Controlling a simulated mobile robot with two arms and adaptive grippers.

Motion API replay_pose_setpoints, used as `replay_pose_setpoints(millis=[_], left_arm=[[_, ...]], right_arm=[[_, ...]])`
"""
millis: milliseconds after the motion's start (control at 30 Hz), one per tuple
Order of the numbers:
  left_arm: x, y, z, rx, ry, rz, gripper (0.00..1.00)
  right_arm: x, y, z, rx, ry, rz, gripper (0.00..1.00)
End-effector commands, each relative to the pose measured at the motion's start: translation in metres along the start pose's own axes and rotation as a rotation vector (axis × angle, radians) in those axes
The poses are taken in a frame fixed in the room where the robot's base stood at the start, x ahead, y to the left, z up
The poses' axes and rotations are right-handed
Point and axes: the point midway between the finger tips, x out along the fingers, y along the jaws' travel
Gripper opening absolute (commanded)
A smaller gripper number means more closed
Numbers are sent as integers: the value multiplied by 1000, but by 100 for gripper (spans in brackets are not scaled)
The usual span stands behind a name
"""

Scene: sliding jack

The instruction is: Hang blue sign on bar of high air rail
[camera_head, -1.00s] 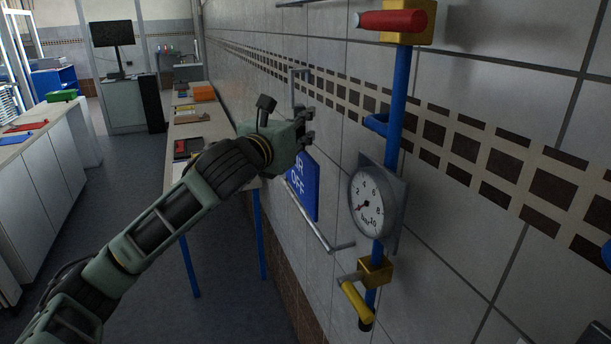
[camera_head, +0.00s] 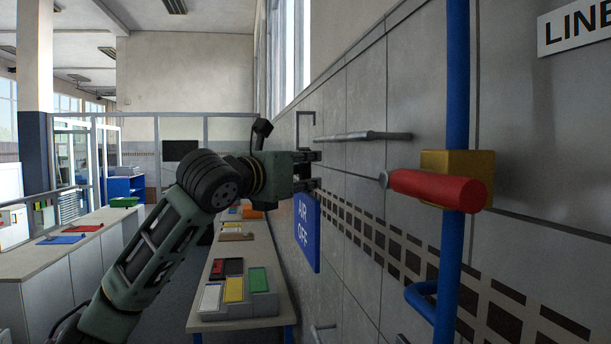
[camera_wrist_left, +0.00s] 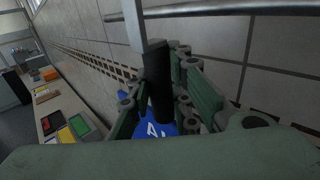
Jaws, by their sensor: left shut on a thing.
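The blue sign (camera_head: 308,235) reads "AIR OFF" and hangs below my left gripper (camera_head: 312,171); its lower part also shows in the wrist view (camera_wrist_left: 160,131). My left gripper is shut on the sign's stem. The sign's metal hook (camera_head: 305,113) rises above the fingers. The high air rail's bar (camera_head: 365,136) sticks out along the wall, its near-left end just right of the hook in the head view. In the wrist view the bar (camera_wrist_left: 230,11) runs across the top and the hook's stem (camera_wrist_left: 134,25) overlaps it. I cannot tell whether they touch. My right gripper is out of view.
A blue pipe (camera_head: 455,90) with a red handle (camera_head: 437,190) and yellow block stands on the right, in front of the tiled wall. A bench (camera_head: 215,318) with coloured trays stands below left.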

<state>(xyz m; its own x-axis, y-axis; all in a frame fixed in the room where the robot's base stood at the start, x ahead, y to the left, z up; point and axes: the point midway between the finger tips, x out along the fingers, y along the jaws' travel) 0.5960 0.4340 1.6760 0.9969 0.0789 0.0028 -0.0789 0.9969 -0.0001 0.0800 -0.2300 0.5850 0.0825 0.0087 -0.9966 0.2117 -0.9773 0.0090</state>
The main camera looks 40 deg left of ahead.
Motion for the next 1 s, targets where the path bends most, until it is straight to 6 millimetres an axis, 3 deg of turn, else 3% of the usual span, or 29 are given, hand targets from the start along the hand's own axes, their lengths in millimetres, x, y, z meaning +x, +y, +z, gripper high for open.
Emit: replay_pose_setpoints(millis=[100,200,433,567,967,1000], left_arm=[[7,-8,1,-2,-2,-2,0],[13,-14,0,-2,-1,-3,0],[26,-27,1,-1,-3,-3,0],[33,-34,1,-2,-2,-2,0],[56,-57,1,-2,-2,-3,0],[55,-55,-6,0,-1,1,0]], right_arm=[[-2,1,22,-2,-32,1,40],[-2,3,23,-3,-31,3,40],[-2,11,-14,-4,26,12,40],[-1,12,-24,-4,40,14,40],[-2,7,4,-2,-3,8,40],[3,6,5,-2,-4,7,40]])
